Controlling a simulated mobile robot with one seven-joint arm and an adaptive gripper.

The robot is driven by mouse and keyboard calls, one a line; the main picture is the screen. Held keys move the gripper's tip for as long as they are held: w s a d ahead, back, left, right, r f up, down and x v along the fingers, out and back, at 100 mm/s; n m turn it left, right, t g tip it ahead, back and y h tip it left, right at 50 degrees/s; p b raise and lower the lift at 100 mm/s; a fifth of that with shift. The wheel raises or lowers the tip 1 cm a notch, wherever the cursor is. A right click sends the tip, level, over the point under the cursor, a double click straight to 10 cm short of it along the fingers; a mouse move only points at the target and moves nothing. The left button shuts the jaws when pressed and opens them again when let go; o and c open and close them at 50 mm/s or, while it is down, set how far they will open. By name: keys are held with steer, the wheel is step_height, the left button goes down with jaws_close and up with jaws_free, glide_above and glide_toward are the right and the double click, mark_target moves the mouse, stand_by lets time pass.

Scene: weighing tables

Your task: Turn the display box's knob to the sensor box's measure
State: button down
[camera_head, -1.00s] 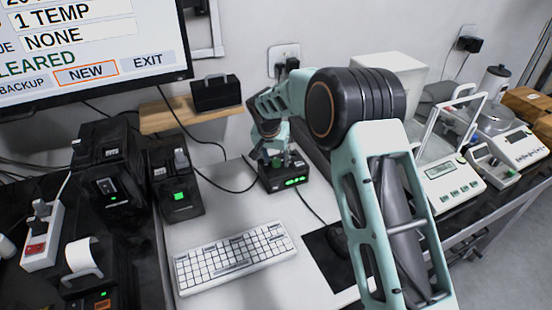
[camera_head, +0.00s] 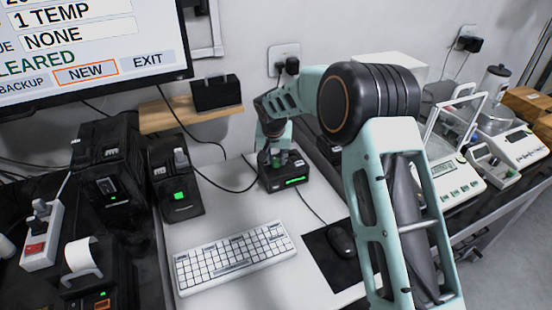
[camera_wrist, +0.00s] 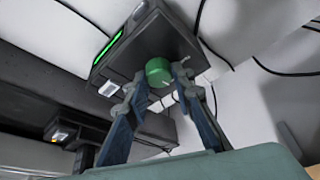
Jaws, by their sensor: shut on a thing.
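The display box (camera_head: 270,185) is a small black box with a lit green readout, standing at the back of the white desk; its digits are too small to read. In the wrist view the display box (camera_wrist: 125,60) shows its green readout edge-on and a green round knob (camera_wrist: 158,70) on its top. My gripper (camera_head: 277,160) reaches down over the box. In the wrist view its two fingers (camera_wrist: 162,84) are closed on either side of the knob. I cannot tell for sure which box is the sensor box; a black device with a green screen (camera_head: 179,195) stands to the left.
A white keyboard (camera_head: 235,258) lies in front of the display box, and a black mouse (camera_head: 342,240) is on a dark mat. A monitor (camera_head: 90,45) is at upper left. Scales (camera_head: 455,180) stand on the right. A wooden shelf (camera_head: 165,118) is on the wall.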

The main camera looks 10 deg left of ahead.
steer(key=n+y, duration=0.1)
steer(key=n, duration=0.1)
steer(key=n+y+p, duration=0.1)
steer(key=n, duration=0.2)
steer(key=shift+w+d+r+g+p, duration=0.1)
steer(key=shift+d+r+g+p, duration=0.05)
steer(key=shift+g+p, duration=0.15)
steer(key=shift+n+g+y+p, duration=0.35)
steer(key=shift+n, duration=0.9)
steer(key=shift+n+g+y+p, duration=0.3)
steer(key=shift+n+g+y, duration=0.05)
steer(key=shift+n, duration=0.9)
steer(key=c, duration=1.7)
jaws_free()
steer(key=shift+o, duration=0.2)
steer(key=v, duration=1.1)
steer(key=shift+r, duration=0.4)
steer(key=shift+d, duration=0.1)
